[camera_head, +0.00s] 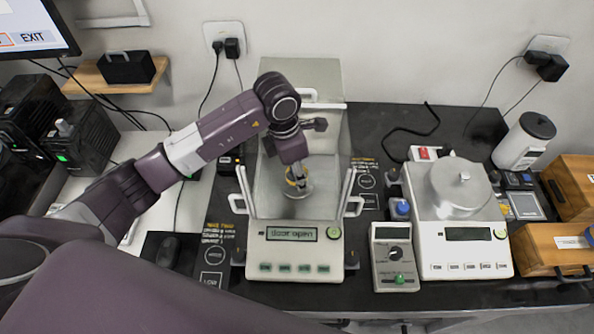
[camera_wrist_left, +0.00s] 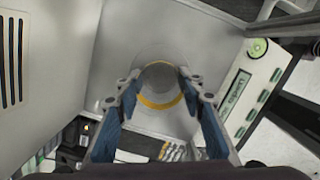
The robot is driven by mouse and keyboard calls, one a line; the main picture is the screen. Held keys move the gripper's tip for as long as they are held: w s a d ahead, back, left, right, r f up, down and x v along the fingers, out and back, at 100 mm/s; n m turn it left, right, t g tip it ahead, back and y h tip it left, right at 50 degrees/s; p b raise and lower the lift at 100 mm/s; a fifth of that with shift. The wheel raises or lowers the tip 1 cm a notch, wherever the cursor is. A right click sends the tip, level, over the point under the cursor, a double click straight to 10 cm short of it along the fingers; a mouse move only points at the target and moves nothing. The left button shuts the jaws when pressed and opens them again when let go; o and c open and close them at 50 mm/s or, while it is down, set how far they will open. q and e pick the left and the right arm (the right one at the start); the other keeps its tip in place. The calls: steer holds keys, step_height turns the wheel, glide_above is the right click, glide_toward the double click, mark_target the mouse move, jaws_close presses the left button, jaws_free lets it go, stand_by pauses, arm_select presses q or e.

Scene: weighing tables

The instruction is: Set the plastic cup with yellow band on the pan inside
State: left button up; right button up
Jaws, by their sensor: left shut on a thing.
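The plastic cup with yellow band (camera_wrist_left: 160,84) is between the fingers of my left gripper (camera_wrist_left: 158,84) in the left wrist view, which is shut on it. In the head view the cup (camera_head: 297,176) shows partly below my gripper (camera_head: 294,168), inside the glass draft shield of the left balance (camera_head: 295,246). The round pan (camera_head: 299,190) lies right under the cup. I cannot tell whether the cup touches the pan. The balance display (camera_head: 291,233) reads "door open". My right gripper is not in view.
A small grey device (camera_head: 396,257) sits between the balances. The shield's side handles (camera_head: 353,205) stick out. Wooden boxes (camera_head: 553,250) are at the far right.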

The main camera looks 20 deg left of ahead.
arm_select(q)
steer(key=shift+f, duration=0.1)
steer(key=o, duration=0.9)
steer(key=shift+c, duration=0.2)
steer(key=shift+r, duration=0.25)
step_height(320, 180, up, 12)
steer(key=s+a+b, duration=0.1)
steer(key=b, duration=0.2)
steer(key=shift+a+f+b, duration=0.15)
steer(key=shift+a+b, duration=0.05)
steer(key=shift+b, duration=0.15)
